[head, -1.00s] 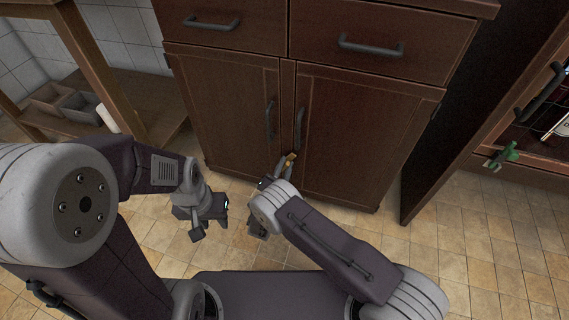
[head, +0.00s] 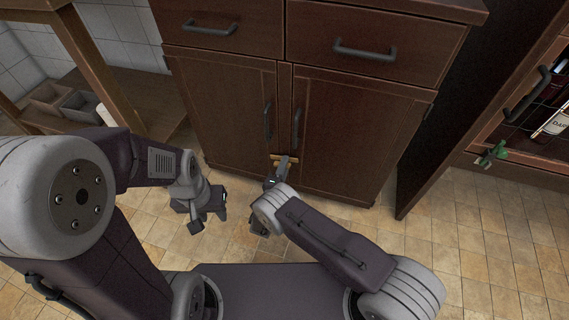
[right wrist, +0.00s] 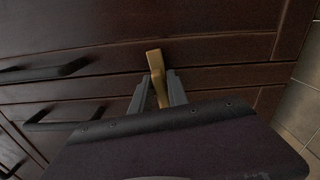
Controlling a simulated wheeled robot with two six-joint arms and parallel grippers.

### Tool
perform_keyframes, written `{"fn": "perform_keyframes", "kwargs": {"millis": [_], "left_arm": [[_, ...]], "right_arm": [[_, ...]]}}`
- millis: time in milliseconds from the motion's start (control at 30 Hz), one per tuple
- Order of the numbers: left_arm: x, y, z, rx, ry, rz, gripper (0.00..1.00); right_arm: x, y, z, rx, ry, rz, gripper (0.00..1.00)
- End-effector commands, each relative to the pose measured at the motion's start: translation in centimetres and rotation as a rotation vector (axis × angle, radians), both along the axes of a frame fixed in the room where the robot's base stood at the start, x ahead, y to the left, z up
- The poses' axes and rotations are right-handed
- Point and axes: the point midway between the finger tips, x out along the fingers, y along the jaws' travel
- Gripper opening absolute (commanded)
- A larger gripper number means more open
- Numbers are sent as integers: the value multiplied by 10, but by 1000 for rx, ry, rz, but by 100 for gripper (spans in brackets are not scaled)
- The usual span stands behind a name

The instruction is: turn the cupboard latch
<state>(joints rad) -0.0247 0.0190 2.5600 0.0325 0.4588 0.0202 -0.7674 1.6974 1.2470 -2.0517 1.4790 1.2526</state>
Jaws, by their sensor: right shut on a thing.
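The brass-coloured latch (head: 291,159) is on the lower front of the brown cupboard (head: 345,130), at the seam between its two doors. It lies roughly level across the seam. My right gripper (head: 280,167) is shut on the latch, with the fingers partly covering it. In the right wrist view the latch (right wrist: 154,60) stands between the two grey fingers, its far end projecting beyond them. My left gripper (head: 208,215) is open and empty, low over the floor left of the right arm.
Dark door handles (head: 267,122) stand above the latch, with drawers higher up. A wooden shelf unit (head: 150,95) stands at left. At right, a cabinet holds a bottle (head: 557,122) and has a green object (head: 491,154) at its front. Tiled floor is clear at right.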

Motion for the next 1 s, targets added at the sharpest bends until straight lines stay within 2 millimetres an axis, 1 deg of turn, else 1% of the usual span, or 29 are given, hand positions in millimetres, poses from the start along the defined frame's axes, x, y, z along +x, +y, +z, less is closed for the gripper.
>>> {"fn": "perform_keyframes", "kwargs": {"millis": [200,400,900,933,967,1000], "left_arm": [[0,0,4,0,0,0,36],[0,0,5,0,0,0,36],[0,0,5,0,0,0,36],[0,0,5,0,0,0,36],[0,0,5,0,0,0,36],[0,0,5,0,0,0,36]], "right_arm": [[-1,0,-2,92,-27,2,0],[-1,0,-3,137,-41,2,0],[-1,0,-4,152,-45,1,0],[-1,0,-4,152,-45,1,25],[-1,0,-4,151,-45,1,34],[-1,0,-4,151,-46,2,35]]}}
